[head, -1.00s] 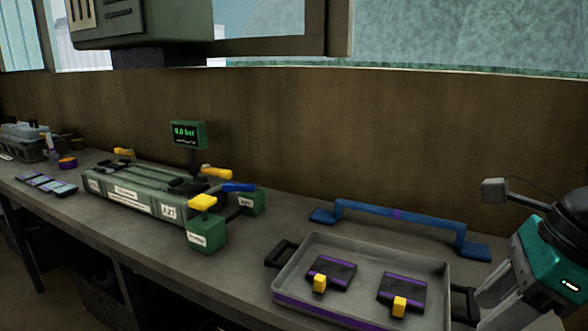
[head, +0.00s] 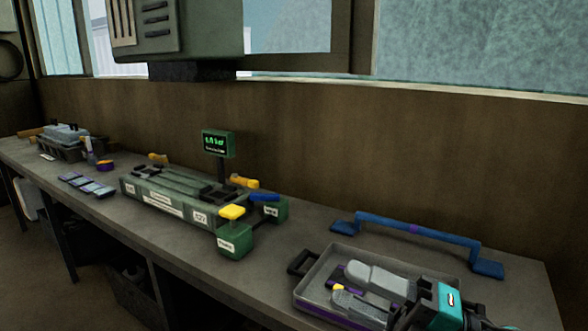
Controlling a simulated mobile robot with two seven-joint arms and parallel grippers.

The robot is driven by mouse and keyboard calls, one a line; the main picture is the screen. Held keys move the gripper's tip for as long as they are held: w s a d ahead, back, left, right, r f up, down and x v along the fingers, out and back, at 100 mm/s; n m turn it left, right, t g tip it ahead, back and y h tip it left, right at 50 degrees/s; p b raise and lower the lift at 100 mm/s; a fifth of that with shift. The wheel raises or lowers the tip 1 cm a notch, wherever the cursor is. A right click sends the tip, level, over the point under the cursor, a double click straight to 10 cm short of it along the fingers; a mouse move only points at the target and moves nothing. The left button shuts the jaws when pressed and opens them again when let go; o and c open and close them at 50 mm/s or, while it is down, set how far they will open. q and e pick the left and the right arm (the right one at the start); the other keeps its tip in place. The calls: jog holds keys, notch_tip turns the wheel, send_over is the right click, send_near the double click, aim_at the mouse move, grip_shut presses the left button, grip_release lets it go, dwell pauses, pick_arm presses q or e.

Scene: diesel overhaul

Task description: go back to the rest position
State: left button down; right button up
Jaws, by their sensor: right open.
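My right gripper (head: 345,284) is over the grey tray (head: 322,263) at the lower right of the head view. Its two pale grey fingers point left and are apart, and I see nothing held between them. Below the fingers, a dark block with a purple stripe (head: 337,275) partly shows in the tray, with a bit of yellow by the fingertips. The rest of the tray's contents is hidden by the gripper. I cannot tell whether the fingers touch anything. My left gripper is not in view.
A blue bar handle (head: 410,228) stands behind the tray. A green fixture (head: 165,200) with yellow and blue levers and a small display (head: 218,144) is mid-bench. Dark flat pieces (head: 87,185) and a grey bin (head: 62,145) are further left. Bare bench lies before the wall.

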jog(key=w+d+f+m+t+h+p, duration=0.1)
jog(key=w+d+f+m+t+h, duration=0.15)
jog(key=f+m+t+h, duration=0.45)
jog(key=w+d+f+m+t+h+p, duration=0.1)
jog(key=d+f+m+t+h, duration=0.2)
jog(key=m, duration=0.9)
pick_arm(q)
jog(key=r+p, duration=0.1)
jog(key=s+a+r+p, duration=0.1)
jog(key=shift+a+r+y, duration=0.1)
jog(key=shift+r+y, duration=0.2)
pick_arm(e)
jog(key=s+d+f+m+g+h, duration=0.2)
jog(key=s+f+m, duration=0.3)
jog(key=f, duration=0.5)
jog(key=s+d+f+m+g+h, duration=0.2)
jog(key=s+f+m+g+h, duration=0.3)
jog(key=s+f, duration=0.2)
notch_tip(320, 180, down, 3)
jog(key=shift+s+r+m+h, duration=0.1)
jog(key=shift+s+m+h, duration=0.1)
jog(key=shift+m+h, duration=0.1)
